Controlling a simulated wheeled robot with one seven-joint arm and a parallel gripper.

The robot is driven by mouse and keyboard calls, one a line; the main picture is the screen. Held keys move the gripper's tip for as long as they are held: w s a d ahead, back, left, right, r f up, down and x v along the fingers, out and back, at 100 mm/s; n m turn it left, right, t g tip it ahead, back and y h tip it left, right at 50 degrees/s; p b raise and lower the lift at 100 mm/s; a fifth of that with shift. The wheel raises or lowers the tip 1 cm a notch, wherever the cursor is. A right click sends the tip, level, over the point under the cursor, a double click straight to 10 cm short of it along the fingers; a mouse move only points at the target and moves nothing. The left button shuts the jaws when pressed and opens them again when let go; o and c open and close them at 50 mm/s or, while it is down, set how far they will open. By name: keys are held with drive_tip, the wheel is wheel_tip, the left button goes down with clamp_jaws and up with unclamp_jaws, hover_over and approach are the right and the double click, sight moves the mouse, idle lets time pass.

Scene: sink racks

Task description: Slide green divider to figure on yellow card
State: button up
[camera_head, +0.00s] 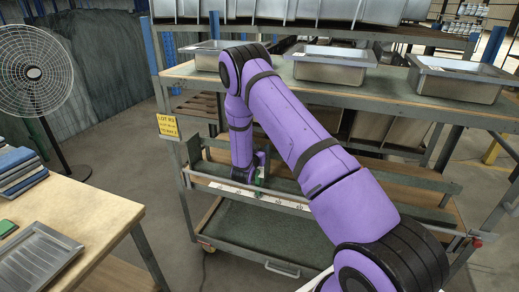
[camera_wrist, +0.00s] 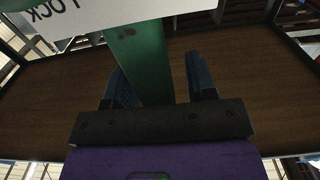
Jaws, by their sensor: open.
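The yellow card (camera_head: 167,126) hangs at the left post of the rack; its small print is too fine to read surely. The green divider (camera_head: 260,179) stands at the front rail, left of its middle, partly hidden by my gripper. In the wrist view the green divider (camera_wrist: 140,58) is an upright green bar with a white label above it. My gripper (camera_wrist: 162,78) is open. The bar lies between its two blue fingers, closer to the left one; I cannot tell whether it touches. In the head view my gripper (camera_head: 255,172) is at the rail.
A white strip (camera_head: 287,203) with marks runs along the front rail (camera_head: 220,182). Metal sinks (camera_head: 325,65) stand on the shelf above. A wooden table (camera_head: 95,205) with a metal tray is at the left, and a fan (camera_head: 35,70) stands behind it.

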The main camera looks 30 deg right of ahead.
drive_tip(key=shift+c, duration=0.2)
clamp_jaws()
drive_tip(key=w+a, duration=0.6)
drive_tip(key=w, duration=0.2)
drive_tip(key=shift+o, duration=0.2)
unclamp_jaws()
drive_tip(key=shift+s, duration=0.1)
drive_tip(key=shift+a, duration=0.2)
drive_tip(key=v, duration=1)
drive_tip(key=shift+s+a, duration=0.2)
drive_tip(key=shift+s, duration=0.05)
